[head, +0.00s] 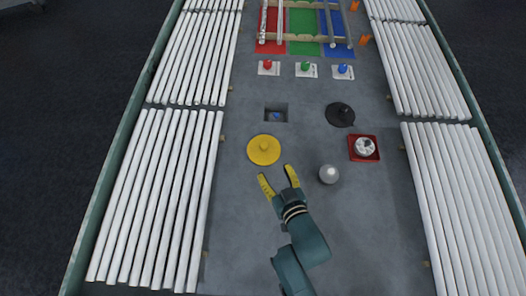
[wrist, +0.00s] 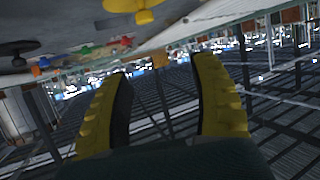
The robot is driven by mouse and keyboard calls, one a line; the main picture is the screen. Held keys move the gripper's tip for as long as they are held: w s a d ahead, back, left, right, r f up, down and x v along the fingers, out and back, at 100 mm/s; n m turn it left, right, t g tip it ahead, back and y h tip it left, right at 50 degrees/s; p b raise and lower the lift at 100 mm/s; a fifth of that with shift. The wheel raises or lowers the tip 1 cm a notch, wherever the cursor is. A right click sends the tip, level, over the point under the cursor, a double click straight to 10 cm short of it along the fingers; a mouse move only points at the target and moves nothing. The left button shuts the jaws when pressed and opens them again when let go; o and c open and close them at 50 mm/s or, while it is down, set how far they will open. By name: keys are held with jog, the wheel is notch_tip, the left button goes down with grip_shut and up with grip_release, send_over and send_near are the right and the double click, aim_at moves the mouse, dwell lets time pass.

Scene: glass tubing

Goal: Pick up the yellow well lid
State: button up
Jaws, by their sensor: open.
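The yellow well lid (head: 264,150) is a round disc with a small knob on top. It lies flat on the grey table in the head view, just below and left of a square well (head: 276,113). In the wrist view the lid (wrist: 133,14) shows at the top edge, partly cut off, with its knob visible. My gripper (head: 279,177) has yellow fingers and is open and empty. In the head view it is just below and right of the lid, apart from it. In the wrist view its fingers (wrist: 160,92) are spread with nothing between them.
A black lid (head: 340,114), a red tray (head: 364,148) with a white round item and a pale ball (head: 329,174) are to the right. Red (head: 267,65), green (head: 305,67) and blue (head: 343,70) buttons stand farther back. White tubes (head: 160,190) line both sides.

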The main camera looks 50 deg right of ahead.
notch_tip(320, 180, down, 3)
jog(key=s, duration=0.2)
jog(key=b, duration=0.3)
send_near(265, 146)
jog(key=x, duration=0.3)
jog(key=a+x, duration=0.1)
jog(key=x, duration=0.1)
jog(key=shift+w+d+f, duration=0.1)
jog(key=shift+w+f, duration=0.1)
jog(key=shift+f, duration=0.05)
jog(key=b+x, duration=0.1)
jog(key=x, duration=0.2)
jog(key=b+x, duration=0.1)
jog(key=x, duration=0.1)
jog(key=shift+w+d, duration=0.25)
jog(key=shift+d, duration=0.3)
jog(key=shift+g, duration=0.3)
jog(key=shift+s, duration=0.1)
grip_shut()
